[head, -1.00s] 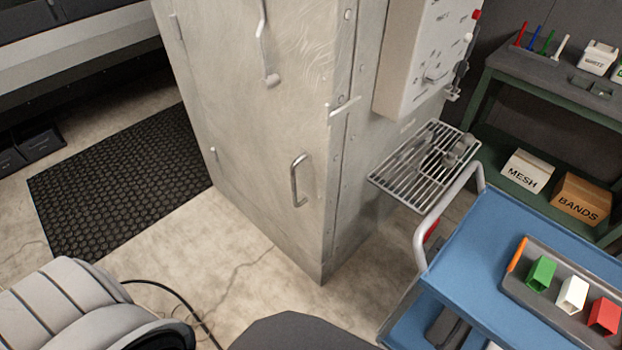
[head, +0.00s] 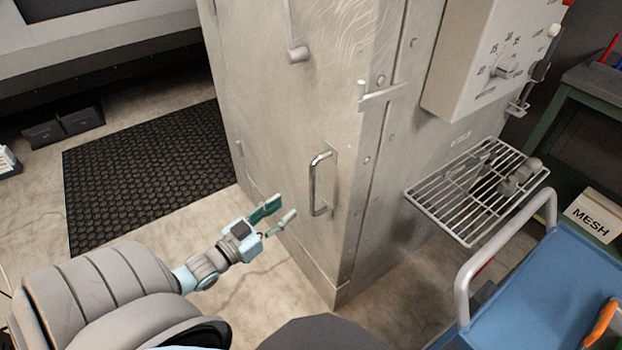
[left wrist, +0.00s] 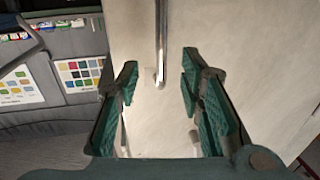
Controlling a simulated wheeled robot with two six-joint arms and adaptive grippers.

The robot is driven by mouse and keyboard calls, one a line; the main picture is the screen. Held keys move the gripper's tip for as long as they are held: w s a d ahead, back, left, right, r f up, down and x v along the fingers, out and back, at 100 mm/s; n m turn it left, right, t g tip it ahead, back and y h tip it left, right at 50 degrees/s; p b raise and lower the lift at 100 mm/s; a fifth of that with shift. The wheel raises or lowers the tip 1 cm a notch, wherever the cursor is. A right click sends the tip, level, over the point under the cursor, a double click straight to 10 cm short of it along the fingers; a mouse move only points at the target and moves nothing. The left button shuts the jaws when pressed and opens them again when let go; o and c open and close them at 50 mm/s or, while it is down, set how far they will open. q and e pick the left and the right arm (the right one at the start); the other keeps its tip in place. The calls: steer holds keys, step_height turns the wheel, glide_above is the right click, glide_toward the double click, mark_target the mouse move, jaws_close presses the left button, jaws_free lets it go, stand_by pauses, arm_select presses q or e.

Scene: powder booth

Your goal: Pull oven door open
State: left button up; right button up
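The oven is a tall scuffed metal cabinet, and its door (head: 260,130) looks shut. A D-shaped metal handle (head: 316,184) stands upright on the door's lower part. A rod-like handle (head: 294,45) hangs higher on the door. My left gripper (head: 281,212) is open, with green fingers, a little left of and below the D-shaped handle and apart from it. In the left wrist view my left gripper (left wrist: 160,85) faces the door (left wrist: 215,40), and a vertical metal bar (left wrist: 160,45) ends above and between the fingertips. My right gripper is in neither view.
A wire rack (head: 475,195) juts from the oven's right side, below a control box (head: 490,60). A blue cart (head: 560,290) with a grey rail stands at the right. A black mat (head: 145,165) and bare floor lie left of the oven.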

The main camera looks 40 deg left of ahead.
mark_target(310, 189)
arm_select(q)
steer(key=w+b, duration=0.1)
steer(key=w, duration=0.1)
steer(key=w+b, duration=0.1)
steer(key=w, duration=0.2)
steer(key=w+f+b, duration=0.1)
steer(key=w, duration=0.2)
steer(key=shift+w+d+f+b, duration=0.1)
steer(key=shift+w+d+b, duration=0.1)
steer(key=shift+d+b, duration=0.1)
steer(key=shift+w+d+r+b, duration=0.1)
steer(key=shift+w+r+b, duration=0.1)
steer(key=shift+w+b, duration=0.8)
steer(key=shift+w+r, duration=0.1)
steer(key=shift+w, duration=0.3)
steer(key=shift+w+r, duration=0.1)
steer(key=shift+w, duration=0.1)
steer(key=shift+s, duration=0.1)
jaws_close()
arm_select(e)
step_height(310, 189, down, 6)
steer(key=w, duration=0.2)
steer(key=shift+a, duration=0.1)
